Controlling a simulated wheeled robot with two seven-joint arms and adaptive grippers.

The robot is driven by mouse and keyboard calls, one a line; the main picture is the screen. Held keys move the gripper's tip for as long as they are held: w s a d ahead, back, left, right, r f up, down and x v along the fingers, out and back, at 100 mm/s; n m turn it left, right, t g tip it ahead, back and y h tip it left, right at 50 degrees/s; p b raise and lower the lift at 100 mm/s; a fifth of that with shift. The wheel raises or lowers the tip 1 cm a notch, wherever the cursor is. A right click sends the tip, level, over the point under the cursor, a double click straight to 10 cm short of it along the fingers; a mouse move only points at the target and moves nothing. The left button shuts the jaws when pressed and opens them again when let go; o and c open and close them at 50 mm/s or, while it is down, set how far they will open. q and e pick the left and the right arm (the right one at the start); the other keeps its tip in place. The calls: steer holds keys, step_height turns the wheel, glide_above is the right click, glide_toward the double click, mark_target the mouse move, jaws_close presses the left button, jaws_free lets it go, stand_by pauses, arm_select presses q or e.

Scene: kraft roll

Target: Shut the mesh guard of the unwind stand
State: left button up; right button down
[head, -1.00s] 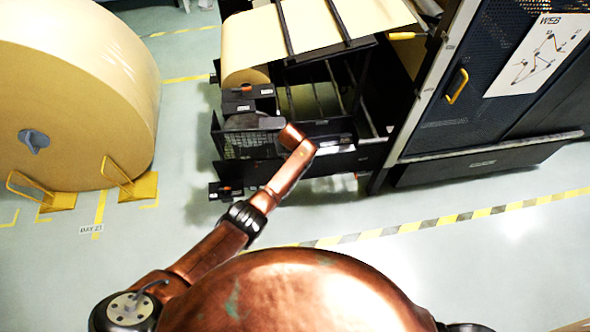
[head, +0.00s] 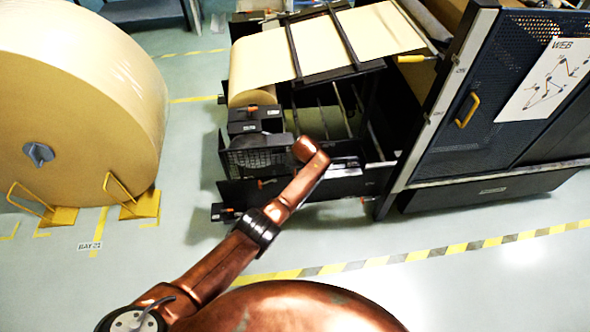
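The mesh guard (head: 450,133) is a dark perforated panel at the right of the head view. It has a yellow handle (head: 467,110) near its left edge and a white "WEB" sheet (head: 550,78) on it. The unwind stand (head: 372,180) is a black frame left of the panel, and its inside shows uncovered. My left arm reaches up in front of the stand, well left of the handle and apart from it. The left gripper's fingers are hidden behind the copper wrist or lost against the dark frame. My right gripper is not in view.
Brown paper (head: 365,35) runs over the stand's top. A small black mesh piece (head: 262,160) sits at its left. A huge kraft roll (head: 75,90) stands at the left with yellow chocks (head: 140,206).

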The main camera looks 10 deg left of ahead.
arm_select(q)
steer(key=shift+o, duration=1.2)
steer(key=shift+s, duration=0.1)
steer(key=shift+d+r, duration=0.15)
steer(key=shift+r, duration=0.15)
steer(key=v, duration=1.1)
steer(key=shift+s+r, duration=0.15)
steer(key=shift+s, duration=0.1)
